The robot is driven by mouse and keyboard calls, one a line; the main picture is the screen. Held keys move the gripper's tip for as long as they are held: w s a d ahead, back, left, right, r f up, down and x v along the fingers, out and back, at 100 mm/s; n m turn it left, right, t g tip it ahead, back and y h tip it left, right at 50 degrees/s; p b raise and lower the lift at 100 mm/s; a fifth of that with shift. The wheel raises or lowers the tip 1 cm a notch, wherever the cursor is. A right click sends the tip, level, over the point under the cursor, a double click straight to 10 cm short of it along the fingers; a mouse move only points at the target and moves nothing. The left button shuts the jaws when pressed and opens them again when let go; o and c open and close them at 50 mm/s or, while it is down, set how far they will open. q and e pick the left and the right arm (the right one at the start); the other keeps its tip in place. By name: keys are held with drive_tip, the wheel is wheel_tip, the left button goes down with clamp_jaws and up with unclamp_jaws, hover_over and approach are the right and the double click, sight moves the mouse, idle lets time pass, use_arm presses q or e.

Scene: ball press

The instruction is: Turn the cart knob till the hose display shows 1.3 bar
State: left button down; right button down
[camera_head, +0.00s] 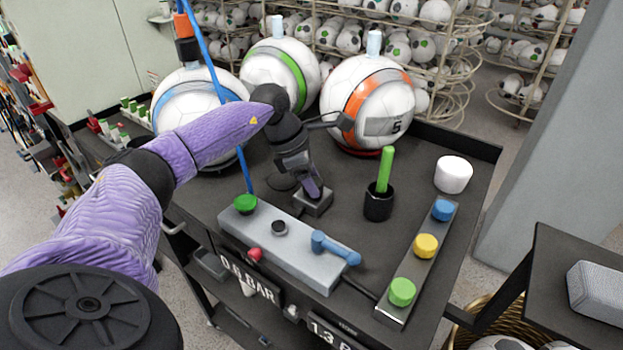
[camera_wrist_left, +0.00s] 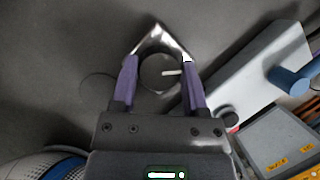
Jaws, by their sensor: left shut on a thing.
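My left gripper (camera_head: 314,200) reaches down to the dark cart top beside the grey control box (camera_head: 300,258). The gripper hides the knob in the head view. A sign on the cart's front reads about 0.6 BAR (camera_head: 250,279); its first decimal is hard to read. A second sign, partly cut off, reads 1.3 (camera_head: 325,334). I cannot tell which is the hose display. My right gripper is out of view.
Three banded balls, blue (camera_head: 185,105), green (camera_head: 268,70) and orange (camera_head: 362,105), stand behind. A blue hose (camera_head: 220,80) runs past my arm. A black cup with a green stick (camera_head: 379,202), a white cup (camera_head: 453,175) and a button strip (camera_head: 424,262) stand right.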

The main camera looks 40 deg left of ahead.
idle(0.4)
use_arm(q)
drive_tip(key=shift+c, duration=0.5)
unclamp_jaws()
drive_tip(key=shift+r, duration=0.1)
drive_tip(key=p+v, duration=0.1)
drive_tip(key=v, duration=0.8)
drive_tip(key=shift+a+r, duration=0.2)
drive_tip(key=shift+r, duration=0.15)
drive_tip(key=shift+s, duration=0.1)
